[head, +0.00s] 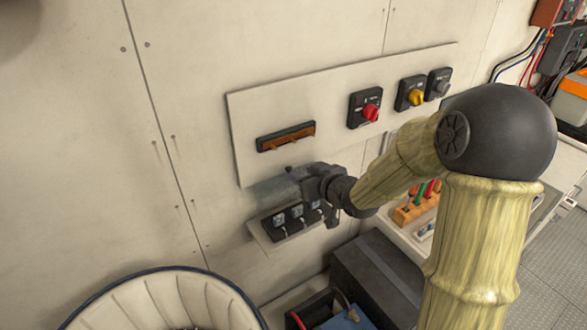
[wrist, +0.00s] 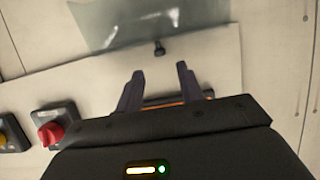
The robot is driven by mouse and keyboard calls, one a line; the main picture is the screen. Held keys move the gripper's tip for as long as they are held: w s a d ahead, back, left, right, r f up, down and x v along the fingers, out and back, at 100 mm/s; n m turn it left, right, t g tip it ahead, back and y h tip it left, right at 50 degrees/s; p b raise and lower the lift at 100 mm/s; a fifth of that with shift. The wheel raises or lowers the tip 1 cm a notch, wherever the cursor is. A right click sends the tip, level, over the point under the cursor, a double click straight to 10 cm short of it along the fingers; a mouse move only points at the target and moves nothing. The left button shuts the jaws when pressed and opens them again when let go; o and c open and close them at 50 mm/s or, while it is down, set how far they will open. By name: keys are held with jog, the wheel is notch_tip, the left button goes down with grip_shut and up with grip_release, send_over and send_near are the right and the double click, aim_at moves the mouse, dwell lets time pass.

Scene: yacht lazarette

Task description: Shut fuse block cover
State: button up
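The fuse block (head: 290,220) is a dark unit on a pale plate low on the wall in the head view, with several pale-faced fuses showing. Its clear, greyish cover (head: 272,190) stands raised above the fuses. In the wrist view the cover (wrist: 150,22) fills the top, with a small dark knob (wrist: 160,48) at its near edge. My gripper (wrist: 159,68) is open and empty, its two fingers apart and pointing towards the knob, which shows just beyond the fingertips. In the head view my gripper (head: 318,188) is at the cover's right end and hides part of it.
A wall panel above carries an orange-brown bar (head: 286,136), a red switch (head: 370,112), a yellow switch (head: 416,97) and a grey switch (head: 443,84). Below are a dark box (head: 375,270) and a round cream basket (head: 165,300). A rack of coloured-handled tools (head: 410,212) stands right.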

aim_at(290, 169)
jog(key=p+x, duration=0.1)
jog(key=x, duration=0.4)
jog(key=shift+w+a+f, duration=0.15)
jog(key=shift+w+a, duration=0.1)
jog(key=shift+w, duration=0.1)
grip_shut()
